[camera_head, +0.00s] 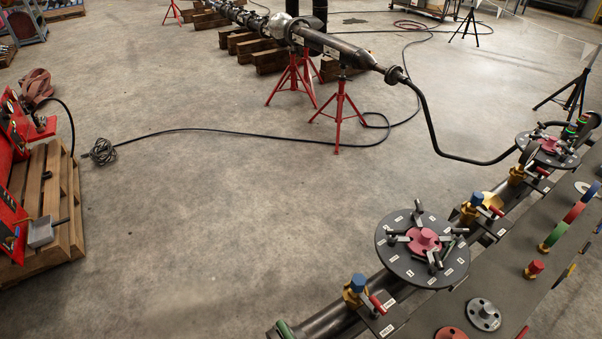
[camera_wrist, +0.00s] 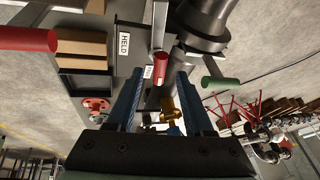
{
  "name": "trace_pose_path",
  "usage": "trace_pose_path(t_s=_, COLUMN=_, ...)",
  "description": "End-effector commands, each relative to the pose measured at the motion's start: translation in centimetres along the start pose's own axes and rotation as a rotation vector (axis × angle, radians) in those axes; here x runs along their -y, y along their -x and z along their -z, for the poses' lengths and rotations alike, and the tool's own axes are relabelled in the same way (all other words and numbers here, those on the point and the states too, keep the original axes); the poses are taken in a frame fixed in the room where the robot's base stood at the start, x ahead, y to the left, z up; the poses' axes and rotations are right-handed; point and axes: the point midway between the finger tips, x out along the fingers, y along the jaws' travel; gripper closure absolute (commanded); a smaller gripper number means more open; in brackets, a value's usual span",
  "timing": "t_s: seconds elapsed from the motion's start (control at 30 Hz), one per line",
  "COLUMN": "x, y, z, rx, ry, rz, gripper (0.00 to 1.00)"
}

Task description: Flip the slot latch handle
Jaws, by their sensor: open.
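In the wrist view my gripper (camera_wrist: 161,74) is open, its two blue fingers apart. A short red handle (camera_wrist: 161,62) shows in the gap between the fingertips; I cannot tell whether they touch it. A white label (camera_wrist: 148,72) sits beside this handle, and a plate marked HELD (camera_wrist: 125,43) is to its upper left. A brass fitting (camera_wrist: 168,106) shows further down between the fingers. The head view does not show my gripper. It shows similar red handles with brass fittings along the bench pipe, one at the front (camera_head: 377,304) and one further back (camera_head: 495,210).
A larger red handle (camera_wrist: 28,38) is left and a green handle (camera_wrist: 220,83) right of my gripper in the wrist view. A round black disc (camera_head: 392,262) with several small levers stands at the bench. The concrete floor (camera_head: 220,220) left of the bench is mostly clear.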

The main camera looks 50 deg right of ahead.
Motion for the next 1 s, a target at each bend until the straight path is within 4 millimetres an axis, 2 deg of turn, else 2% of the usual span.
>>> trace_pose_path(t_s=0.4, x=0.0, y=7.5, z=-0.1, rx=0.001, ry=0.001, rz=0.003, gripper=0.48)
trace_pose_path(t_s=0.6, x=0.0, y=10.3, z=-0.1, rx=0.001, ry=0.002, rz=0.001, gripper=0.48)
trace_pose_path(t_s=0.8, x=0.0, y=11.3, z=-0.1, rx=0.001, ry=0.002, rz=0.0, gripper=0.48)
trace_pose_path(t_s=1.0, x=-0.1, y=11.4, z=-0.1, rx=0.001, ry=0.002, rz=-0.001, gripper=0.48)
